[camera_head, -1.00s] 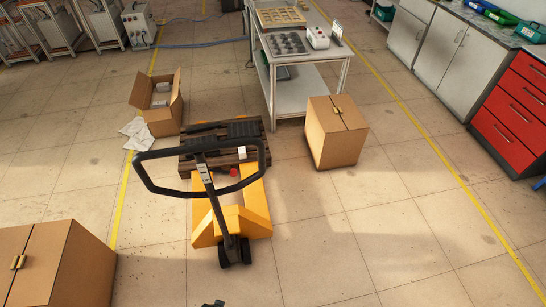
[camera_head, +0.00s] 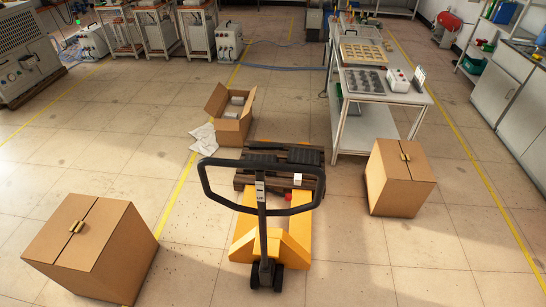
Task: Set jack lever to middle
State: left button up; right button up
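A yellow pallet jack (camera_head: 296,247) stands on the floor in the middle of the view. Its black loop handle (camera_head: 262,208) rises toward me on a dark shaft (camera_head: 263,235), which is close to upright in the picture. A small light label sits near the top of the shaft. The jack lever is too small to make out, so its position cannot be told. The jack's forks run toward a dark wooden pallet (camera_head: 240,181) behind it. A small red thing (camera_head: 288,197) shows by the forks. Neither of my grippers is in view.
A closed cardboard box (camera_head: 92,247) is at the lower left, another (camera_head: 400,178) at the right. An open box (camera_head: 231,116) stands behind the jack at left. A metal table (camera_head: 350,138) with trays stands behind at right. The floor in front of the jack is clear.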

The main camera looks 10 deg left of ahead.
aim_at(288, 197)
jog(key=i+l+u, duration=0.3)
jog(key=l+u, duration=0.3)
jog(key=i+l+u, duration=0.15)
jog(key=u, duration=0.2)
jog(key=l, duration=0.1)
